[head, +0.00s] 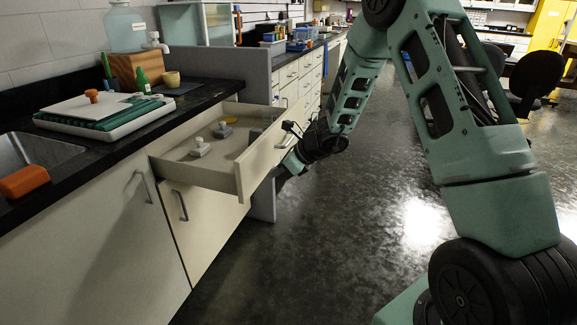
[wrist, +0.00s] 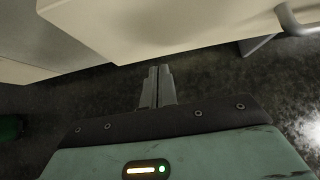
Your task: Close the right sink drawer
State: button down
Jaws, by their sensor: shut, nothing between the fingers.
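The cream sink drawer (head: 223,175) is pulled well out from under the dark counter in the head view. Its front panel (head: 262,158) faces right. Some small pale objects (head: 200,148) and a yellowish round one lie inside it. My gripper (wrist: 158,72) is shut and empty in the wrist view, its two fingers side by side. It is low on the outer side of the drawer front, partly hidden by the panel in the head view. A pale cabinet or drawer surface (wrist: 150,28) fills the top of the wrist view; I cannot tell whether the fingertips touch it.
The counter (head: 98,165) holds a white-and-green tray (head: 125,125), a wooden block (head: 135,68) and a jug (head: 125,28). A closed cabinet door with a handle (head: 180,205) is below the drawer. A grey partition (head: 262,205) stands beyond it.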

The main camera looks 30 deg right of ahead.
jog(key=shift+w+a+r, duration=0.2)
jog(key=shift+w+a, duration=0.85)
jog(key=shift+w, duration=0.25)
